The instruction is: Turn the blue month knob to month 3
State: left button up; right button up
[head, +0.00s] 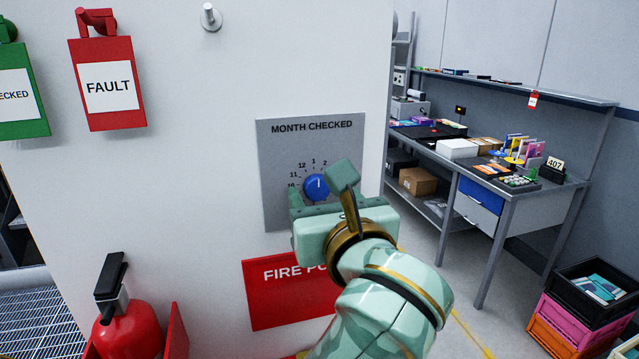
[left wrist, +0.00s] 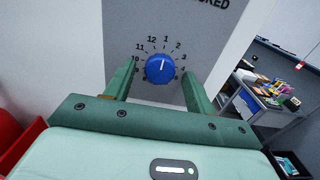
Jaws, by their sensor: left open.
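The blue month knob (head: 316,186) sits on a grey plate (head: 280,147) marked MONTH CHECKED, on a white wall. It also shows in the left wrist view (left wrist: 159,69), ringed by month numbers. Its white line points up, roughly at 1. My left gripper (head: 322,192) is open in front of the plate. In the left wrist view its fingers (left wrist: 160,78) stand one on each side of the knob, with gaps showing. I cannot tell how far the tips are from the plate. In the head view the gripper hides the lower and right numbers. My right gripper is out of view.
A red FIRE sign (head: 285,292) is below the plate, partly behind my arm. A fire extinguisher (head: 128,318) stands lower left. Red FAULT (head: 108,85) and green (head: 20,100) tags hang upper left. A cluttered workbench (head: 480,165) and stacked crates (head: 590,315) are at right.

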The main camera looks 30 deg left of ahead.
pick_arm(q)
jog(key=shift+w+a, duration=0.15)
jog(key=shift+r, duration=0.1)
jog(key=shift+c, duration=0.3)
jog(key=c, duration=0.9)
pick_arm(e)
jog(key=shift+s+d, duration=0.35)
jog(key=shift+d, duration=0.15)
pick_arm(q)
jog(key=shift+s+r+m+p, duration=0.15)
jog(key=shift+s+m+p, duration=0.05)
jog(key=shift+m+p, duration=0.85)
jog(key=m+p, duration=0.8)
jog(key=p, duration=0.2)
jog(key=shift+p, duration=0.3)
jog(key=shift+m+p, duration=0.85)
jog(key=shift+p, duration=0.25)
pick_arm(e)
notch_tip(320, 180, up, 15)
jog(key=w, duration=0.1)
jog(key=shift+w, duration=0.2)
